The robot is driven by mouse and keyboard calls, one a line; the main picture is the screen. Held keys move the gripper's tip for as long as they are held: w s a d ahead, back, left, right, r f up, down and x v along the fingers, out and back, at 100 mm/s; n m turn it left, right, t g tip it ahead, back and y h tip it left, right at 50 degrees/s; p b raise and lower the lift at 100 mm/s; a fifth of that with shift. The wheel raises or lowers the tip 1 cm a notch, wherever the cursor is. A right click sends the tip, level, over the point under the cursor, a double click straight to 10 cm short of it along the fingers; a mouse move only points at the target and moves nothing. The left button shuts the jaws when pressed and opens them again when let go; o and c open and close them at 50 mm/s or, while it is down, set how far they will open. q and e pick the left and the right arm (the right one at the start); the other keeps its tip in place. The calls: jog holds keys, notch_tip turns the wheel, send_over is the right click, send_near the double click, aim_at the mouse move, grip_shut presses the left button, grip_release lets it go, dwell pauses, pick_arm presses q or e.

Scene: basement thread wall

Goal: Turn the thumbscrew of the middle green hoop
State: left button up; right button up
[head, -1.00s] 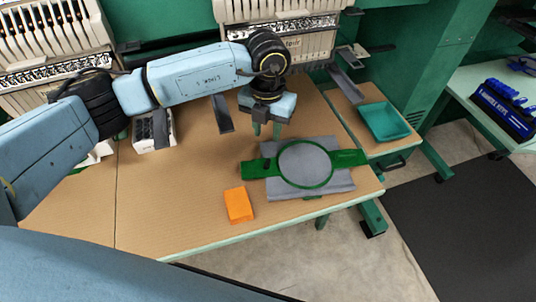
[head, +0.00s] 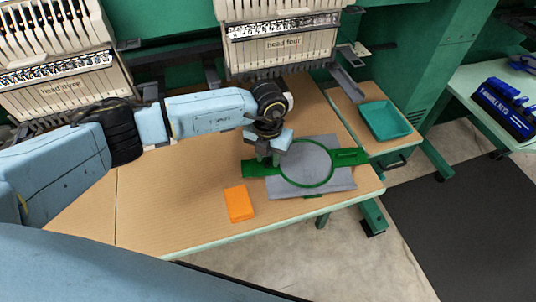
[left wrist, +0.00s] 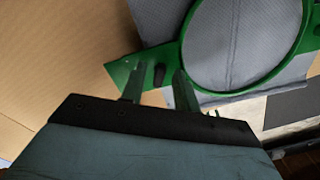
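A green hoop (head: 306,187) lies flat over grey cloth (head: 340,181) on the table, with green arms on both sides. In the left wrist view the hoop (left wrist: 235,93) fills the upper right. A small dark thumbscrew (left wrist: 159,75) stands on its left green arm. My left gripper (head: 268,160) is over that arm and hides the thumbscrew in the head view. In the left wrist view my left gripper (left wrist: 158,72) is open, one finger on each side of the thumbscrew, with visible gaps. I cannot tell whether the tips are down at its height. My right gripper is not in view.
An orange block (head: 238,203) lies on the tan table (head: 160,215), left of and nearer than the hoop. A teal tray (head: 385,120) sits on the right. Embroidery machine heads (head: 278,45) stand at the back. The table's left part is clear beyond my arm.

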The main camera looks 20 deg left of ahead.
pick_arm(q)
grip_shut()
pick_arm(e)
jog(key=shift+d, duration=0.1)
pick_arm(q)
jog(key=shift+m, duration=0.3)
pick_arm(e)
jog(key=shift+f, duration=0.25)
pick_arm(q)
jog(key=m+b, duration=0.2)
jog(key=m, duration=0.1)
jog(key=shift+f+m+b, duration=0.1)
jog(key=shift+m+b, duration=0.25)
jog(key=shift+m, duration=0.05)
jog(key=m+b, duration=0.3)
jog(key=m, duration=0.2)
jog(key=shift+s+d+m+b, duration=0.1)
jog(key=shift+d+m+b, duration=0.05)
jog(key=shift+m+b, duration=0.25)
jog(key=shift+m, duration=0.5)
jog(key=shift+m+b, duration=0.5)
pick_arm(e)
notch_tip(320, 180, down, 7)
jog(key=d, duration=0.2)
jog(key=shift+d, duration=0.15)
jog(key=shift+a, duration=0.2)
pick_arm(q)
jog(key=shift+o, duration=0.6)
grip_release()
